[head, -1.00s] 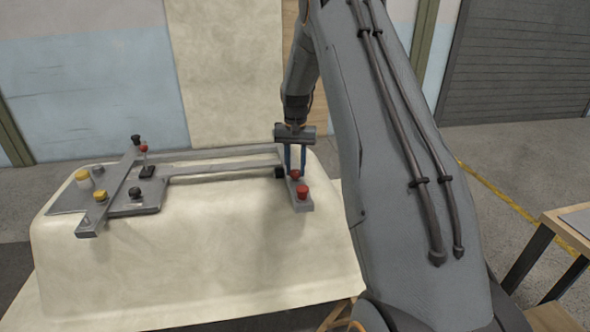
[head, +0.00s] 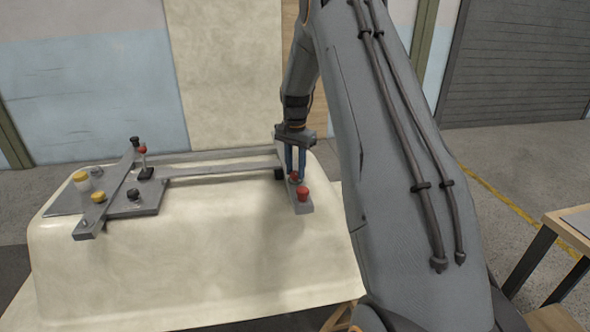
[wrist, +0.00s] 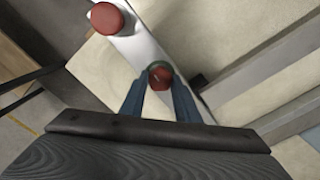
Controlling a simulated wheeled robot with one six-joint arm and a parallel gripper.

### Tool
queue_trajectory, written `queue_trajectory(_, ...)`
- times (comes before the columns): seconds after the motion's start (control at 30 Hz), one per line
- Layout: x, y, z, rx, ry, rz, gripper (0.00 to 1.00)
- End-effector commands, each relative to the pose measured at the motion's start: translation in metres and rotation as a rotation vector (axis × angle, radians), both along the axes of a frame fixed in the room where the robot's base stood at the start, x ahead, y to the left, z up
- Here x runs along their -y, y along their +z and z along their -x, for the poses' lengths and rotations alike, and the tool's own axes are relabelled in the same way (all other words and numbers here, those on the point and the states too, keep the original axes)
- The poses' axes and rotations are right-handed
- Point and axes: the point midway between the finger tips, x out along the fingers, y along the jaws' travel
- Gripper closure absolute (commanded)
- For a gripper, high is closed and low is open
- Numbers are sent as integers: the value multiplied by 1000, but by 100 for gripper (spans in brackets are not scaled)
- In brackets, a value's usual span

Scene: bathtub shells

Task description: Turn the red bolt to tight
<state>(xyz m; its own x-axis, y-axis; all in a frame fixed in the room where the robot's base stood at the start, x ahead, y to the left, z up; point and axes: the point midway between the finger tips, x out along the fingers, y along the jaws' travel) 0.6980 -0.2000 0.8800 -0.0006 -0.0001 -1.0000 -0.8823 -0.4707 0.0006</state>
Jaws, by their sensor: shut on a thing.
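The red bolt (head: 295,176) stands on a short grey plate at the right end of the frame on the cream tub shell. In the wrist view the round red bolt head (wrist: 160,76) lies between the two blue fingertips. My gripper (head: 296,172) comes down from above and is shut on this bolt; it also shows in the wrist view (wrist: 159,88). The fingers partly hide the bolt's sides and shaft in the head view. A larger red knob (head: 302,193) stands just in front on the same plate, apart from the fingers; it also shows in the wrist view (wrist: 107,18).
The grey fixture frame (head: 220,169) lies across the cream shell (head: 190,255). Its left end carries yellow knobs (head: 98,197), black knobs (head: 133,194) and a red-topped lever (head: 143,150). A wooden-topped table (head: 560,225) stands at the far right.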

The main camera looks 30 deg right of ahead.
Motion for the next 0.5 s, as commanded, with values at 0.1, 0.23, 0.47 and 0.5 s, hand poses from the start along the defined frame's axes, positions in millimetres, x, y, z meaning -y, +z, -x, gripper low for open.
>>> queue_trajectory(0.1, 0, 1, -1, 4, -2, 0, 94)
queue_trajectory(0.23, 0, 1, -1, 4, -2, 0, 94)
queue_trajectory(0.47, 0, 1, -1, 2, -1, 0, 53)
queue_trajectory(0.5, 0, 1, -1, 2, 0, 0, 53)
